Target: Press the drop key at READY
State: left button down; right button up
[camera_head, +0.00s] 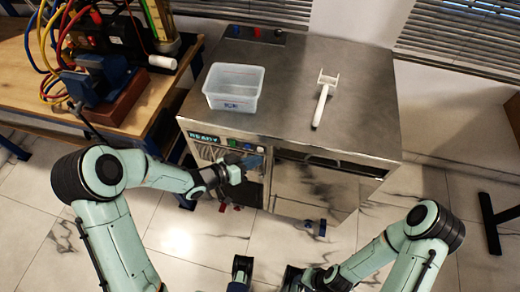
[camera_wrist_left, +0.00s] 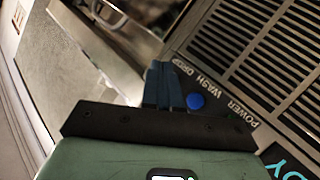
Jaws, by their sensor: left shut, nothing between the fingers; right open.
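The steel machine (camera_head: 330,135) has a lit display reading READY (camera_head: 204,138) on its front panel. Its end also shows in the left wrist view (camera_wrist_left: 284,168). Small coloured buttons (camera_head: 240,145) sit right of the display. My right gripper (camera_head: 265,273) is open, low over the floor, partly cut off.
A clear plastic tub (camera_head: 234,87) and a white handled tool (camera_head: 324,98) rest on the machine top. A wooden bench (camera_head: 40,100) with cables and a vise stands left. A door with a bar handle (camera_head: 315,185) fills the front's right side. A slatted vent (camera_wrist_left: 270,50) borders the labels.

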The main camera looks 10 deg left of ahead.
pick_arm(q)
jog(key=shift+w, duration=0.1)
jog(key=shift+w, duration=0.35)
jog(key=shift+w, duration=0.4)
dwell(0.6)
jog(key=shift+s, duration=0.85)
jog(key=s, duration=0.5)
jog(key=shift+a, duration=0.1)
dwell(0.9)
